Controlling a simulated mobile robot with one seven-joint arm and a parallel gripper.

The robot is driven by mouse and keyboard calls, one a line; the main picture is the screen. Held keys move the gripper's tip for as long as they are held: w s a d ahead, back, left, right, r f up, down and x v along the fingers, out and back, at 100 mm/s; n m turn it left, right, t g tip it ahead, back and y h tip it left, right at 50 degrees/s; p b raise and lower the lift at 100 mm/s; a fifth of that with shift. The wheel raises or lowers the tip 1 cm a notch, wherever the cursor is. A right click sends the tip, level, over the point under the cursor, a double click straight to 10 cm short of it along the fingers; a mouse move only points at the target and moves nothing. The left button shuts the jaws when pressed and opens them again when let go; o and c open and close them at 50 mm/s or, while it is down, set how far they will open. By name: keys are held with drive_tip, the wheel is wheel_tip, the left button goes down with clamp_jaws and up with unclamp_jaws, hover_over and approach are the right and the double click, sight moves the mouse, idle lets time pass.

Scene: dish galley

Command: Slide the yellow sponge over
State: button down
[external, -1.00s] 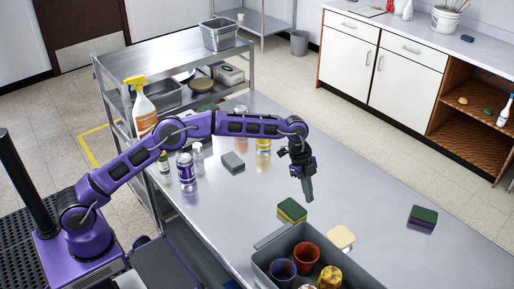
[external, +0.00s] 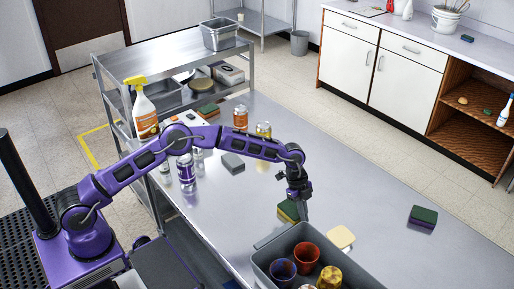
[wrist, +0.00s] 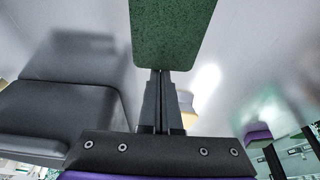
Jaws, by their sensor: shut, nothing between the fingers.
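A yellow sponge with a green top (external: 287,211) lies on the steel table, just behind the grey bin. Its green top (wrist: 172,32) fills the upper middle of the wrist view. My gripper (external: 305,216) is shut and empty, pointing down beside this sponge and partly covering it in the external view. In the wrist view the fingertips (wrist: 161,74) meet the sponge's near edge; I cannot tell if they touch it. A pale yellow sponge-like block (external: 341,237) lies to the right, partly hidden behind the fingers in the wrist view (wrist: 187,103).
The grey bin (external: 262,264) holding several cups stands close in front. A green and purple sponge (external: 422,217) lies to the right and a grey block (external: 232,163) farther back. Cans and bottles stand at the table's left.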

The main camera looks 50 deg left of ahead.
drive_tip(key=shift+a, duration=0.15)
drive_tip(key=a+b, duration=0.1)
drive_tip(key=a, duration=1.9)
drive_tip(key=shift+a, duration=0.25)
drive_tip(key=shift+d, duration=0.1)
